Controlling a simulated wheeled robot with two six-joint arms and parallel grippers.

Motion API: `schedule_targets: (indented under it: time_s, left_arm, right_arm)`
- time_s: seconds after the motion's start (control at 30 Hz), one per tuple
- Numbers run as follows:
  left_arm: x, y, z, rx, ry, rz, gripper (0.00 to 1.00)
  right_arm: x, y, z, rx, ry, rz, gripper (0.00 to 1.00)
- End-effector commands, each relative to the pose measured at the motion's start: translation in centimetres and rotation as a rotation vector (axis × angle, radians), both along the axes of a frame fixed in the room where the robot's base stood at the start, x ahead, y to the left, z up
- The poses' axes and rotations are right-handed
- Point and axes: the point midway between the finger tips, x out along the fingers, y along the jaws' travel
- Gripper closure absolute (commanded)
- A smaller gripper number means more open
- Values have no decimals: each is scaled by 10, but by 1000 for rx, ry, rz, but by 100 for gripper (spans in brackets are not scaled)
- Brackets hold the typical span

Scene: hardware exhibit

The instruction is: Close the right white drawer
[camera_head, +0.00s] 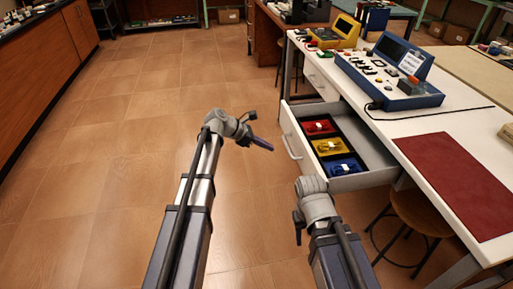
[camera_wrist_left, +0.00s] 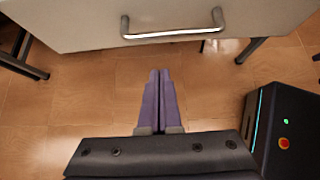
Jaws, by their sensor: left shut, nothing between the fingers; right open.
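The right white drawer (camera_head: 296,142) stands pulled out from the white table, with red, yellow and blue trays inside. Its metal handle (camera_head: 291,147) is on the front face. In the left wrist view the drawer front (camera_wrist_left: 75,22) and handle (camera_wrist_left: 175,36) fill the top. My left gripper (camera_head: 270,148) is shut and empty, its purple fingers left of the drawer front and apart from it. The fingers (camera_wrist_left: 159,72) point towards the handle from below it in the wrist picture. My right arm reaches up below the drawer in the head view; its fingers are hidden.
Another white drawer (camera_head: 318,80) further along the table looks shut. The tabletop holds a blue instrument console (camera_head: 395,75), a yellow one (camera_head: 340,33) and a red mat (camera_head: 458,180). A stool (camera_head: 420,213) stands under the table. The floor at left is clear.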

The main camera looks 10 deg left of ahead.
Motion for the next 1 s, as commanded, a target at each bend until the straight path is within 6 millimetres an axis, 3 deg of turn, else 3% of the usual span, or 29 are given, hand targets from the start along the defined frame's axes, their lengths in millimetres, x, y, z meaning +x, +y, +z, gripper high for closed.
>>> schedule_targets:
  time_s: [0.2, 0.77, 1.0]
  left_arm:
    - [11, -24, 10, 0, -1, -2, 100]
    - [14, -31, 10, 0, -1, 1, 100]
    - [23, -53, 10, 0, 0, -4, 100]
  right_arm:
    - [0, 0, 10, 0, 0, 0, 50]
    - [0, 0, 10, 0, 0, 0, 50]
    - [0, 0, 10, 0, 0, 0, 50]
